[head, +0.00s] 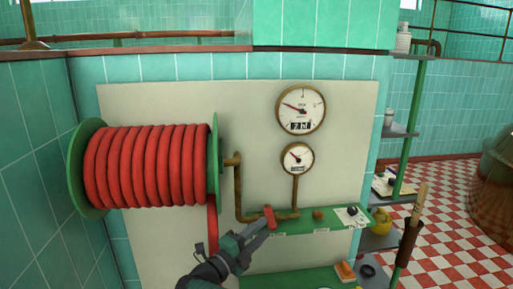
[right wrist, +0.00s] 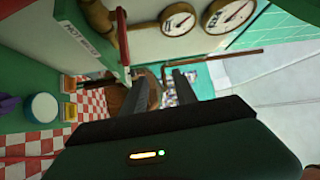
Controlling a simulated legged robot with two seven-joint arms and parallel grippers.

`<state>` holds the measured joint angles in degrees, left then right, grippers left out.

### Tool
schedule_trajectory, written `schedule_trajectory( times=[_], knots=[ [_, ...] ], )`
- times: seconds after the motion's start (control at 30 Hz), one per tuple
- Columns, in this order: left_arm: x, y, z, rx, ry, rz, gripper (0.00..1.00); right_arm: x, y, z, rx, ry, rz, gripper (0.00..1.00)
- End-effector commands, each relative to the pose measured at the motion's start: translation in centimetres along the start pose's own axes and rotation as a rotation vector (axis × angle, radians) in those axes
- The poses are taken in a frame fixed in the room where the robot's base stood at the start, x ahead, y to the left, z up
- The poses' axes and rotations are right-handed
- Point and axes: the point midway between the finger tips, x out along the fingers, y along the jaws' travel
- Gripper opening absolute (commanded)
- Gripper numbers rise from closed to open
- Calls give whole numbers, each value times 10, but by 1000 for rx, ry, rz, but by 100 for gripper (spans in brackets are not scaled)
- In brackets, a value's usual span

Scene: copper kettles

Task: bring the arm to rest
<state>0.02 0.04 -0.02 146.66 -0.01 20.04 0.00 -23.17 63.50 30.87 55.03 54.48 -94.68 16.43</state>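My right gripper (head: 262,230) reaches up from the bottom of the head view, in front of the green shelf under the gauges. Its fingertips are close to a red valve handle (head: 270,216) on the brass pipe; I cannot tell whether they touch it. In the right wrist view the two dark fingers (right wrist: 158,92) stand apart, with a gap between them and nothing clearly held. My left gripper is not in view.
A red hose reel (head: 150,165) with green end discs is at the left. Two gauges (head: 301,108) are on the pale panel. The green shelf (head: 318,222) carries small items. Shelving (head: 398,130) stands at the right. Checkered floor (head: 450,215) is open beyond it.

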Motion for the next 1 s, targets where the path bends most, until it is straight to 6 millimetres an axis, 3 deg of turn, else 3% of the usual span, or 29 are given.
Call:
schedule_trajectory(
  times=[0.1,0.27,0.37,0.43,0.57,0.7,0.8,0.9,1.0],
  knots=[
    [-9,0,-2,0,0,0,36,9,-38,19,-73,-171,-81,35],
    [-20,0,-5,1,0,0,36,7,-69,46,-256,-444,-189,35],
    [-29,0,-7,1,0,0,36,0,-71,50,-455,-651,-242,35],
    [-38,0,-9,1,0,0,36,-7,-50,33,-670,-830,-246,35],
    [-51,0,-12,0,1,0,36,-30,28,-54,-1074,-1132,-121,35],
    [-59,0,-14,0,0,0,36,-61,93,-162,-1334,-1345,79,35],
    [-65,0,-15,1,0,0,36,-90,126,-241,-1459,-1475,240,35],
    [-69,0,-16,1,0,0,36,-120,147,-305,-1536,-1582,381,35],
    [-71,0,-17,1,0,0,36,-143,157,-346,-1572,-1653,477,35]
  ],
)
